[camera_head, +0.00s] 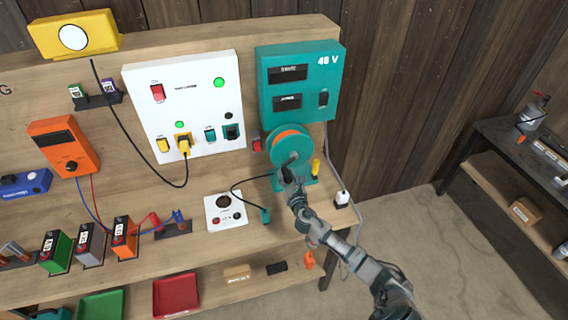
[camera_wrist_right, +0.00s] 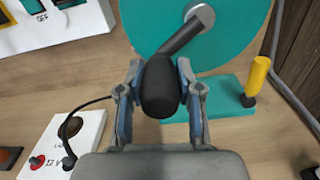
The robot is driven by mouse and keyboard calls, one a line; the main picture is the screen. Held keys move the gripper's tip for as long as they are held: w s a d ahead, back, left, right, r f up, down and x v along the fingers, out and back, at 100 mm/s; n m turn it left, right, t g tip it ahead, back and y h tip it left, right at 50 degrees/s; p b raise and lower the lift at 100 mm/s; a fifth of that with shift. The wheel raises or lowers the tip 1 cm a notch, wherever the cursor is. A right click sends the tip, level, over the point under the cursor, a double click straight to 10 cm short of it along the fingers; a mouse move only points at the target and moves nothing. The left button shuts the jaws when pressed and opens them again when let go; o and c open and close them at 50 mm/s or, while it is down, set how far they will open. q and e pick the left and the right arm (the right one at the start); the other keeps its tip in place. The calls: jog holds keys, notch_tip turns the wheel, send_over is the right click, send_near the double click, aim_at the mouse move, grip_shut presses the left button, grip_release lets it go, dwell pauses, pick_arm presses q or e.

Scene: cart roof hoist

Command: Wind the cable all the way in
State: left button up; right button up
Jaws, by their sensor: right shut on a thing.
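The teal cable reel (camera_head: 290,146) stands on the bench below a teal box, with an orange band showing between its discs. In the right wrist view, the reel's disc (camera_wrist_right: 235,35) fills the upper part. A grey crank arm runs from its hub to a black handle (camera_wrist_right: 160,87). My right gripper (camera_head: 290,180) is shut around this handle, one finger on each side. My left gripper is out of view.
A yellow-topped peg (camera_wrist_right: 257,80) stands on the reel's teal base, right of the handle. A white panel box (camera_head: 226,210) sits left of the cable. The teal 48 V box (camera_head: 299,85) stands behind. A grey cable runs down at the right.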

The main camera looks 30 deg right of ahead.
jog(key=shift+d+f, duration=0.15)
jog(key=shift+d, duration=0.55)
jog(key=shift+s+d+r, duration=0.1)
jog(key=shift+d+r, duration=0.1)
jog(key=shift+d, duration=0.1)
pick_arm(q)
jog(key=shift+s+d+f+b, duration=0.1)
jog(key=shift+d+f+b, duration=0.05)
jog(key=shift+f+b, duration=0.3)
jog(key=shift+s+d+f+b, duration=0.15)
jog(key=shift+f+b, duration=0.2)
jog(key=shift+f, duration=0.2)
pick_arm(e)
jog(key=shift+s+d+f, duration=0.25)
jog(key=shift+d+f, duration=0.45)
jog(key=shift+f, duration=0.15)
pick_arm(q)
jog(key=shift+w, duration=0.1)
